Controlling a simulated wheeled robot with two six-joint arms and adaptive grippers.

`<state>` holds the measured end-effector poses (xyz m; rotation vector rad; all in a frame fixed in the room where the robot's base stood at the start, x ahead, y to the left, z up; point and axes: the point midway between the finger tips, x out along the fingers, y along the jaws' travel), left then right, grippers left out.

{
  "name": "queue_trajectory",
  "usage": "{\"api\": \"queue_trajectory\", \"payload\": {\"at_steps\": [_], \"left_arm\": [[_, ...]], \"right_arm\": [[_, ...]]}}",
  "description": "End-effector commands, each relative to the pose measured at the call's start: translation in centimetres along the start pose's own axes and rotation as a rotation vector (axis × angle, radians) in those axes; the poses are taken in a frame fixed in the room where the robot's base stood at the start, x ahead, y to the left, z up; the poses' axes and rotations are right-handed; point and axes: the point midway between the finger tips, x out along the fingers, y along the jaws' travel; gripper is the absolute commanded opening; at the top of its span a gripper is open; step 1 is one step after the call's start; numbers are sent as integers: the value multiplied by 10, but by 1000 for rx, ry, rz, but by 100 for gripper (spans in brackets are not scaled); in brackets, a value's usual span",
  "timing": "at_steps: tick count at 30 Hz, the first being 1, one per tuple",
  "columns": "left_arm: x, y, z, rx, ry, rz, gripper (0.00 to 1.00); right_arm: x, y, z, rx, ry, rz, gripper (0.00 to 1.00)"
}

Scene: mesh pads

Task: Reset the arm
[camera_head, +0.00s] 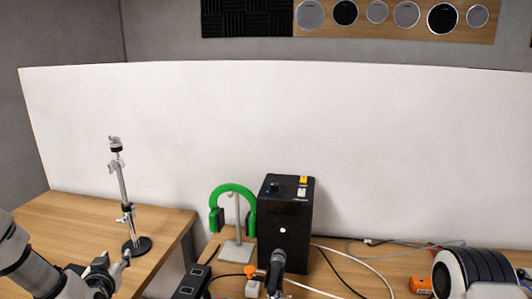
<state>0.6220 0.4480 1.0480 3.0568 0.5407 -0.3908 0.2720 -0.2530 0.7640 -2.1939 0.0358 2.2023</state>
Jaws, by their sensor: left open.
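My left arm comes in at the lower left corner. My left gripper (110,265) is low over the left wooden table, open, with nothing seen between its fingers. Its lower part is cut by the bottom edge of the frame. It is in front of and to the left of the round black base of a silver stand (122,190). My right gripper does not show clearly anywhere in the view.
Green headphones (234,190) hang on a pale stand beside a black box (286,225) with knobs. Cables, an orange block (421,286) and a white and black ribbed object (478,270) lie right. A white partition (400,150) stands behind. A gap separates the tables.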

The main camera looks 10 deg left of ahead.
Motion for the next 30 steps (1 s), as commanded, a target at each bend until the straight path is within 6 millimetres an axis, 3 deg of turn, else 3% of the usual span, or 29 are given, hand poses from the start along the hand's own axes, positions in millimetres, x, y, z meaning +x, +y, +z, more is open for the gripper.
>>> {"api": "queue_trajectory", "payload": {"at_steps": [5,8,11,14,18,21,24,30], "left_arm": [[-21,36,71,35,-186,87,46],[-44,56,123,60,-331,141,46],[-84,76,189,91,-527,195,46],[-140,87,256,127,-750,234,46],[-232,87,330,183,-1059,253,46],[-283,80,358,218,-1218,246,46],[-310,74,369,236,-1300,237,46],[-316,73,371,237,-1317,233,46]], "right_arm": [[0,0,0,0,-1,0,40],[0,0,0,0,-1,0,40],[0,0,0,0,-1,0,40],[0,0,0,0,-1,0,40],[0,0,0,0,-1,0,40],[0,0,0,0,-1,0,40],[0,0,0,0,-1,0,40],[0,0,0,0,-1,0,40]]}}
